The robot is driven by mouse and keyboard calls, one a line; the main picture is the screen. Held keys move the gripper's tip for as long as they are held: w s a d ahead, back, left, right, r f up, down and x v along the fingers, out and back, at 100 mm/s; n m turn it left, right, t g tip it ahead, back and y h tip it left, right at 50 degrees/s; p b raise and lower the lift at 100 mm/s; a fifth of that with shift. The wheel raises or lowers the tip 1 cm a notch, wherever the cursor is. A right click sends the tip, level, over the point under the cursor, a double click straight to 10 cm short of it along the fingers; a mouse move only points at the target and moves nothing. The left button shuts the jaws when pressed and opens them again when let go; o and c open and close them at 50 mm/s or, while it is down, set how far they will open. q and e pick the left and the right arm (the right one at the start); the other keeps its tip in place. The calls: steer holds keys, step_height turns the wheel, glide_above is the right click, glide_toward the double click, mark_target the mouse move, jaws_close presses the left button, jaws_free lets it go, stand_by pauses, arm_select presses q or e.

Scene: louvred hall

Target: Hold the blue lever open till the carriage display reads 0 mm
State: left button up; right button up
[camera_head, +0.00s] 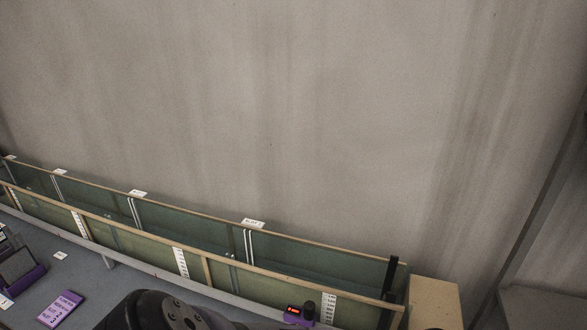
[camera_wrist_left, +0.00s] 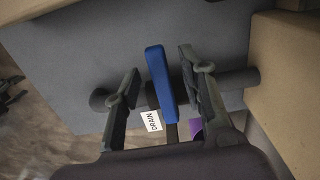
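The blue lever (camera_wrist_left: 161,83) shows in the left wrist view, on a dark horizontal pipe beside a white label reading DRAIN (camera_wrist_left: 150,121). My left gripper (camera_wrist_left: 160,64) is open, with one finger on each side of the lever. A gap shows on the left side; the right finger is closer, and I cannot tell whether it touches. In the head view, a small purple unit with a lit red display (camera_head: 293,311) sits at the tank's near side, low right of centre. Its digits are too small to read. My right gripper is in neither view.
A long glass-walled tank (camera_head: 140,236) with wooden rails runs across the head view, with white scales on its near wall. A purple card (camera_head: 61,308) lies on the grey bench at lower left. A tan block (camera_head: 434,302) stands at the tank's right end.

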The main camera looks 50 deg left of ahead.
arm_select(q)
steer(key=shift+r, duration=3.5)
step_height(320, 180, up, 12)
